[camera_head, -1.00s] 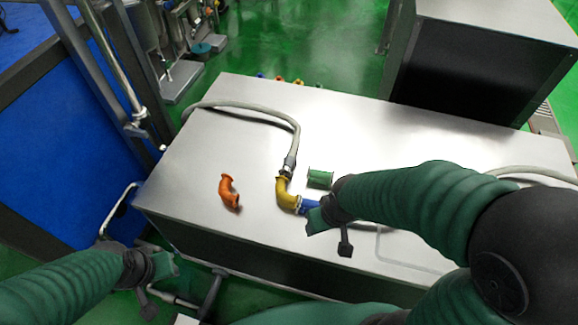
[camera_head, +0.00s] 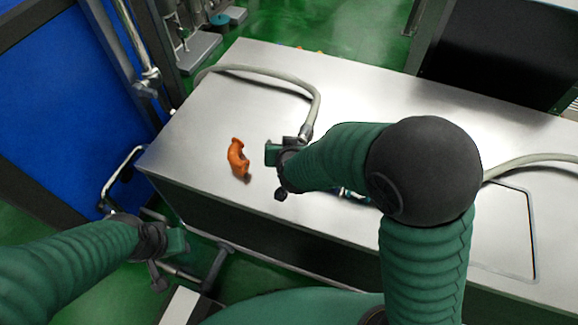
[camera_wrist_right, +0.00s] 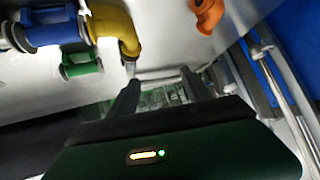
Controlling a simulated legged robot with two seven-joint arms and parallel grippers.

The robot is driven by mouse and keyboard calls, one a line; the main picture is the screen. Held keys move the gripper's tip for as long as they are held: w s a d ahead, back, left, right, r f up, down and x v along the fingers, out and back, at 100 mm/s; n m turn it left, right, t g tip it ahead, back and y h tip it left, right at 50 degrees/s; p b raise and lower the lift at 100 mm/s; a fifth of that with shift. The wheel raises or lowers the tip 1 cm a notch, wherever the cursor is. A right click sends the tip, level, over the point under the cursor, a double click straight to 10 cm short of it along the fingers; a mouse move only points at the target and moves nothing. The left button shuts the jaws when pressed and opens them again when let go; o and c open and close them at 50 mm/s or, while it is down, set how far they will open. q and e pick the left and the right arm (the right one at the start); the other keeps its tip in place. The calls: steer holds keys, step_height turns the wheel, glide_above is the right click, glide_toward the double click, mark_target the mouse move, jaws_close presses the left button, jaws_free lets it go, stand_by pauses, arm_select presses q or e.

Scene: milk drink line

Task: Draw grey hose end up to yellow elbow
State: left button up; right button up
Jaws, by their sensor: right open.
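The grey hose (camera_head: 318,97) curves over the steel table in the head view, and its metal end (camera_head: 306,130) lies just behind my right gripper (camera_head: 277,156). The yellow elbow (camera_wrist_right: 118,27) is hidden behind my right arm in the head view. In the wrist view it is joined to or touching a blue pipe piece (camera_wrist_right: 52,34), with its other mouth near the fingers. My right gripper (camera_wrist_right: 160,78) is open, with nothing clearly between its fingers. My left gripper (camera_head: 176,243) hangs off the table's front left; its jaws are unclear.
An orange elbow (camera_head: 238,158) lies on the table (camera_head: 215,120) left of my right gripper. A green pipe piece (camera_wrist_right: 81,65) lies beside the blue one. Another grey hose (camera_head: 525,163) crosses the right side. The table's left part is mostly clear.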

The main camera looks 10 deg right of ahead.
mark_target(304, 131)
arm_select(q)
steer(key=s+b+x, duration=0.1)
steer(key=b+x, duration=0.4)
steer(key=x, duration=0.2)
steer(key=shift+s+f, duration=0.3)
steer(key=shift+f, duration=0.25)
arm_select(e)
step_height(304, 131, down, 7)
steer(key=w+d+m+t+h, duration=0.1)
steer(key=m+h, duration=0.2)
steer(key=h, duration=0.4)
steer(key=shift+w+d+m, duration=0.25)
steer(key=shift+m, duration=0.15)
steer(key=b+x, duration=0.2)
steer(key=x, duration=0.6)
steer(key=b+x, duration=0.2)
steer(key=x, duration=0.6)
steer(key=shift+w+r, duration=0.2)
arm_select(q)
steer(key=x, duration=0.2)
steer(key=s+x, duration=0.1)
steer(key=x, duration=0.1)
steer(key=shift+w+f, duration=0.1)
arm_select(e)
steer(key=shift+w+d, duration=0.2)
steer(key=shift+w, duration=0.1)
steer(key=shift+c, duration=0.2)
steer(key=shift+f, duration=0.1)
jaws_close()
steer(key=shift+a, duration=0.1)
